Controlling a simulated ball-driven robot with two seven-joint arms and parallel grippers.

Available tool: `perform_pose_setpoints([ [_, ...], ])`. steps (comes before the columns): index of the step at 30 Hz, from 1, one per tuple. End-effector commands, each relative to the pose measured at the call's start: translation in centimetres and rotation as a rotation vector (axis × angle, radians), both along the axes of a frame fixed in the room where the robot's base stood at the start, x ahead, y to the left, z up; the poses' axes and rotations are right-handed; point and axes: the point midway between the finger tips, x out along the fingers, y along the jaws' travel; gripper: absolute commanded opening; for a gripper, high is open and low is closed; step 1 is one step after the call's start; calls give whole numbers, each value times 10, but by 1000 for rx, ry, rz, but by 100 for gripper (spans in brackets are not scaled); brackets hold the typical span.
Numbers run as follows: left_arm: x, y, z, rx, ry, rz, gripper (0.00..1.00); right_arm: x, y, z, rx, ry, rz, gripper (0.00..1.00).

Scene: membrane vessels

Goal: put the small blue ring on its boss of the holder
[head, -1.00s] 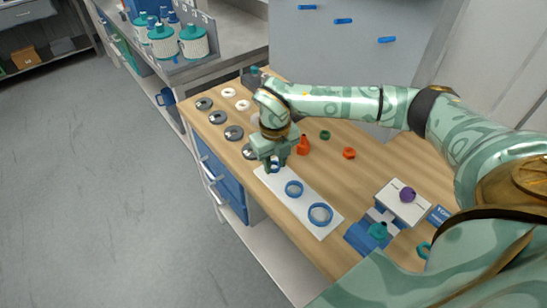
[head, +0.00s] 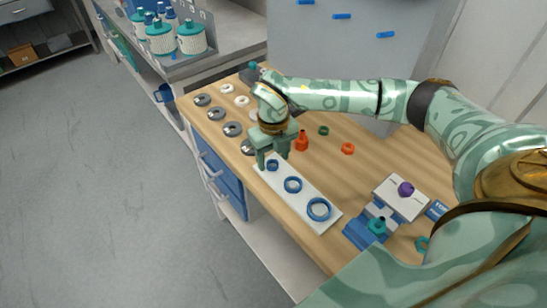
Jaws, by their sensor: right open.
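The small blue ring (head: 272,165) is at the far-left end of a long white plate (head: 299,205) on the wooden bench. I cannot tell at this size whether it sits around a boss or just on the plate. A medium blue ring (head: 293,185) and a large blue ring (head: 319,209) are in line on the same plate. My right gripper (head: 272,161) points down right at the small ring, its fingers apart and the ring showing between and just below them. My left gripper is not in view.
Grey discs (head: 233,129) and white rings (head: 241,101) lie beyond the plate. An orange bottle-shaped piece (head: 302,142) stands close right of my gripper. A green ring (head: 323,131) and an orange ring (head: 348,149) lie farther right. A blue-and-white device (head: 364,232) stands front right.

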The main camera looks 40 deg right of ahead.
Motion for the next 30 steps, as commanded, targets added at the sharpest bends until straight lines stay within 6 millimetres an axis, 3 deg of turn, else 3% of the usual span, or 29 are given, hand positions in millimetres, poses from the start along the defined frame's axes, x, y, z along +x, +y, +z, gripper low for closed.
perform_pose_setpoints([
  [9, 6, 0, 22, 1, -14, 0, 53, 1, 0, 87, 0, -8, 0, 54],
  [15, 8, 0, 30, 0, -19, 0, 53, 0, 0, 130, 0, -4, 0, 54],
  [21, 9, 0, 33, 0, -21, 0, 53, 0, 0, 149, 0, -1, -1, 54],
  [30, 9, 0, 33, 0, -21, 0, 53, 0, 0, 151, 0, 0, 0, 54],
])
